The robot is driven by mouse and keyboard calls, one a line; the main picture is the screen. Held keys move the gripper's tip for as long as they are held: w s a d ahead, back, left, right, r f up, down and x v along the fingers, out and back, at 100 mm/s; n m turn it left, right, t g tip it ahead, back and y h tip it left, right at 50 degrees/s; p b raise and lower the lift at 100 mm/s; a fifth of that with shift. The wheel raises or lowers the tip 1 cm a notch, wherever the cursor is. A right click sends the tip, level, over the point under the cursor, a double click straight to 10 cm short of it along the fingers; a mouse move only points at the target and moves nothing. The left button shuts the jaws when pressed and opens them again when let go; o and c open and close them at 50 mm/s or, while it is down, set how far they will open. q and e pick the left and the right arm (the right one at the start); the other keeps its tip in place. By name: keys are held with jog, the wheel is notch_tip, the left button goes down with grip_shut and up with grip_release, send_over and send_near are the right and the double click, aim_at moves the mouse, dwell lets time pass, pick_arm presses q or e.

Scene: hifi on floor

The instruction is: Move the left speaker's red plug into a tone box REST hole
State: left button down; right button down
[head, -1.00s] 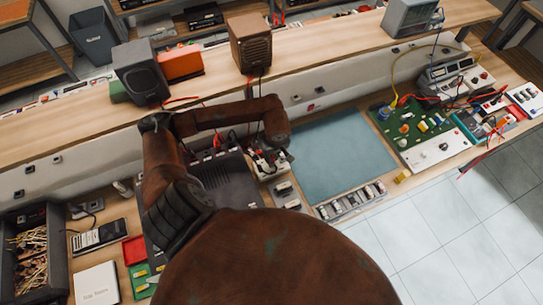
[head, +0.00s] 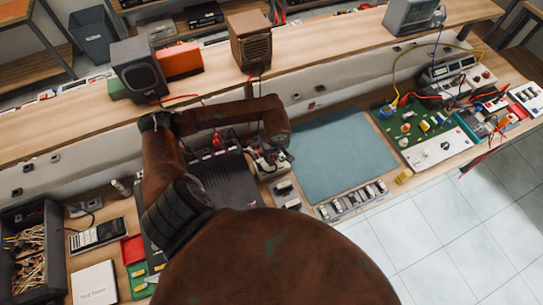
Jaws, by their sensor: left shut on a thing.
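My left gripper (head: 268,157) hangs at the end of my brown arm, over a small pale box (head: 265,171) with dark and light parts, beside the black hifi unit (head: 228,182). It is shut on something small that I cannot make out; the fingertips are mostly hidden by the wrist. A red plug (head: 217,141) shows at the back of the black unit. The left speaker (head: 139,69) is dark grey and stands on the raised shelf; a red wire runs near it. I cannot read any REST label or holes. My right gripper is not in view.
A brown speaker (head: 250,40) and an orange box (head: 179,61) stand on the shelf. A blue-grey mat (head: 343,155) lies clear to the right of my gripper. A green circuit board (head: 416,124) and wired instruments lie farther right. A parts bin (head: 33,250) is at lower left.

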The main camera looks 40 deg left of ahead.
pick_arm(q)
jog(key=shift+f, duration=0.15)
dwell(0.5)
jog(key=c, duration=1.8)
grip_release()
notch_tip(320, 180, up, 17)
jog(key=d+p, duration=0.1)
jog(key=shift+s+d+p, duration=0.3)
jog(key=shift+s+p, duration=0.1)
jog(key=shift+f, duration=0.1)
